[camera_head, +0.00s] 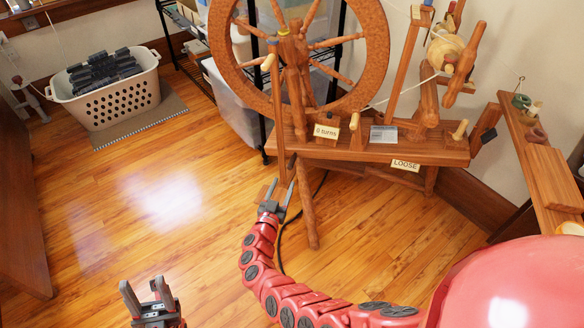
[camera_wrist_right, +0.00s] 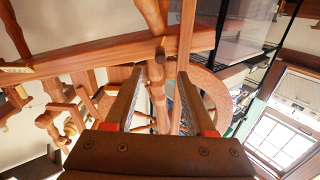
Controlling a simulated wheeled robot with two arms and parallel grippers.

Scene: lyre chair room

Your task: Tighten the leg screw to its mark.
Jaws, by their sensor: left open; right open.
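A wooden spinning wheel (camera_head: 372,147) stands at the upper middle of the head view. One label on it reads "0 turns" (camera_head: 326,131); another, under the bench, reads "LOOSE" (camera_head: 405,165). Pale wooden pegs stand on the bench, one at its right end (camera_head: 460,130); I cannot tell which part is the leg screw. My right gripper (camera_head: 279,192) is open beside the front leg (camera_head: 308,205), below the bench edge. In the right wrist view, its jaws (camera_wrist_right: 158,88) frame wooden parts beyond; contact is unclear. My left gripper (camera_head: 149,294) is open, empty, above the floor at lower left.
A pale laundry basket (camera_head: 108,102) with dark contents stands on a grey mat (camera_head: 150,130) at left. A black rack (camera_head: 265,140) with bins is behind the wheel. A dark cable lies near the leg. A wooden shelf (camera_head: 552,180) is at right.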

